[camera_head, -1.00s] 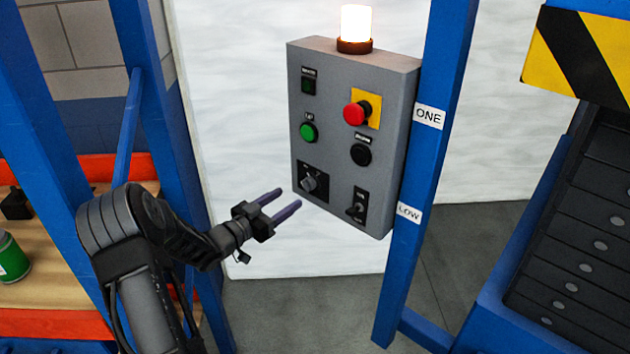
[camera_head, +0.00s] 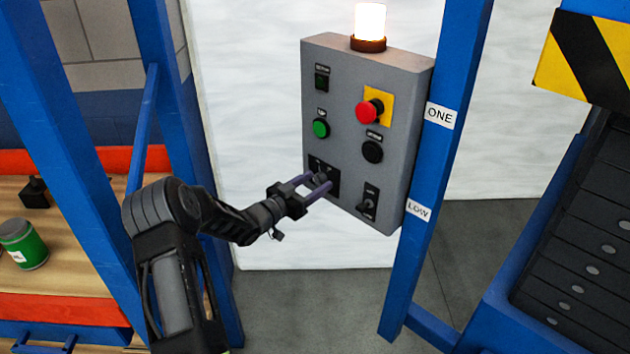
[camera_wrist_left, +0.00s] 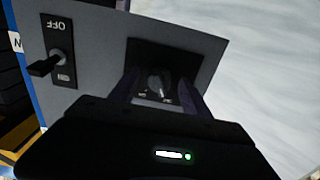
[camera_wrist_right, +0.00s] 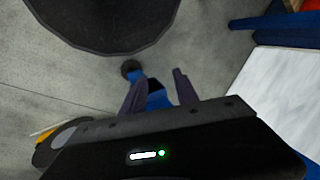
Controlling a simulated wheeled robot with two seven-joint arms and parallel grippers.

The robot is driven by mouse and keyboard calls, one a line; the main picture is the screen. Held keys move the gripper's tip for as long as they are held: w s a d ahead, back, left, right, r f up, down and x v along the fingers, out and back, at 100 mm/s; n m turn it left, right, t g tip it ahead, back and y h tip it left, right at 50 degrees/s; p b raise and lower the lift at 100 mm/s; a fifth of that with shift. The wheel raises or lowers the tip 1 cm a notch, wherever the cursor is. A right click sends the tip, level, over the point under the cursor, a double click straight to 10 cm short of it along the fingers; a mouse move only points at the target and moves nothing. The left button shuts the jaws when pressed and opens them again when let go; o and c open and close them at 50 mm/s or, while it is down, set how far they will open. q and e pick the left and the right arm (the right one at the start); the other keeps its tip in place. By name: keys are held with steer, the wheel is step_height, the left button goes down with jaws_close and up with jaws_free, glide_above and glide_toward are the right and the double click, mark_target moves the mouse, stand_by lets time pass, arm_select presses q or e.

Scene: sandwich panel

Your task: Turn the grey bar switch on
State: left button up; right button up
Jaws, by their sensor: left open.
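The grey control panel (camera_head: 345,100) hangs on a blue post. Its grey bar switch (camera_head: 320,178) is a rotary knob on a black plate at the lower left; it also shows in the left wrist view (camera_wrist_left: 158,84). My left gripper (camera_head: 318,181) is open, with its fingers at either side of the knob and apart from each other. The fingers partly hide the plate; I cannot tell whether they touch the knob. My right gripper (camera_wrist_right: 160,80) is open and empty above the floor, outside the head view.
A toggle switch (camera_head: 367,202) sits right of the knob and shows an OFF label in the left wrist view (camera_wrist_left: 57,62). Above are a green button (camera_head: 321,128), a black button (camera_head: 372,152) and a red emergency button (camera_head: 367,112). A lit lamp (camera_head: 369,22) tops the panel.

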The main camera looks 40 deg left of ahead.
arm_select(q)
steer(key=shift+w, duration=0.15)
steer(key=shift+c, duration=0.2)
jaws_close()
stand_by(0.4)
